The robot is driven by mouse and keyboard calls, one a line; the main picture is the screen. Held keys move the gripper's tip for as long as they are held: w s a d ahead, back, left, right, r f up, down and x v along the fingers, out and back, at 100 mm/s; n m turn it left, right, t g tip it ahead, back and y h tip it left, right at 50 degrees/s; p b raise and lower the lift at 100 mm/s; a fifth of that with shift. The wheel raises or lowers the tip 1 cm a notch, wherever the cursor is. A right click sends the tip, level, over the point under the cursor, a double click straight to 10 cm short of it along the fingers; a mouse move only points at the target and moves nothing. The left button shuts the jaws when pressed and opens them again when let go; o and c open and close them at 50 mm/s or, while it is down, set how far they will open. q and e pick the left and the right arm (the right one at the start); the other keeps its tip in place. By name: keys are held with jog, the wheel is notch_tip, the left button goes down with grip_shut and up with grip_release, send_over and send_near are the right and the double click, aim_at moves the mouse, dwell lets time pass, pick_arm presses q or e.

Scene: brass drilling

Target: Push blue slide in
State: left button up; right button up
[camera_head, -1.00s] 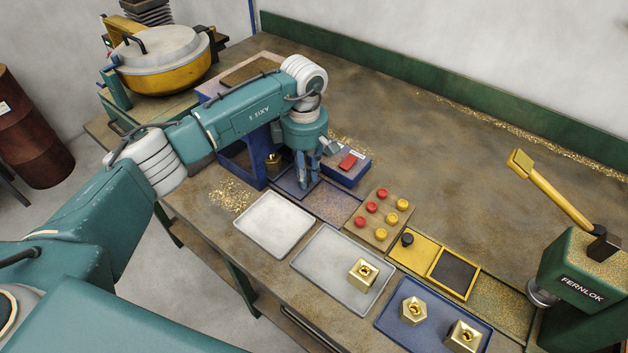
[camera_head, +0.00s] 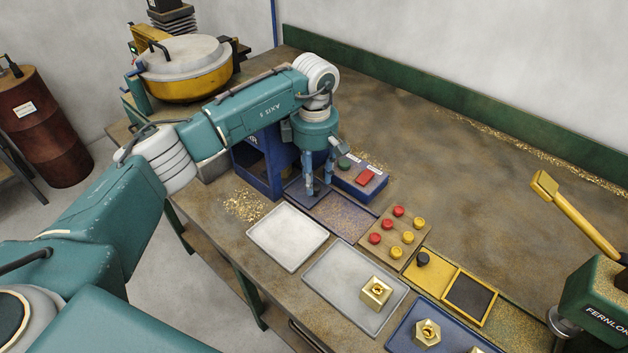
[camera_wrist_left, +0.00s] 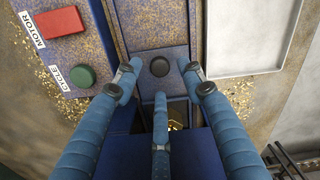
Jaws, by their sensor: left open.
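The blue slide (camera_head: 296,190) is a flat plate with a dark round knob (camera_wrist_left: 160,67), sticking out at the front of the blue drilling machine (camera_head: 262,160). In the left wrist view the slide (camera_wrist_left: 176,56) lies in a blue channel, its lower end near the machine's opening. My left gripper (camera_head: 318,188) points down over the slide. Its three blue fingers (camera_wrist_left: 160,82) are spread around the knob, with gaps to it visible; contact cannot be told. A brass part (camera_wrist_left: 176,117) shows partly in the opening, between the fingers. My right gripper is not in view.
A control box (camera_head: 360,182) with red and green buttons stands beside the slide. A grey tray (camera_head: 287,237) and a larger tray (camera_head: 335,285) with a brass part lie nearby. A board of red and yellow knobs (camera_head: 385,226) is further right. The back of the bench is clear.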

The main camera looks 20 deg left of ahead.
pick_arm(q)
notch_tip(320, 180, up, 10)
jog(key=shift+a, duration=0.2)
dwell(0.4)
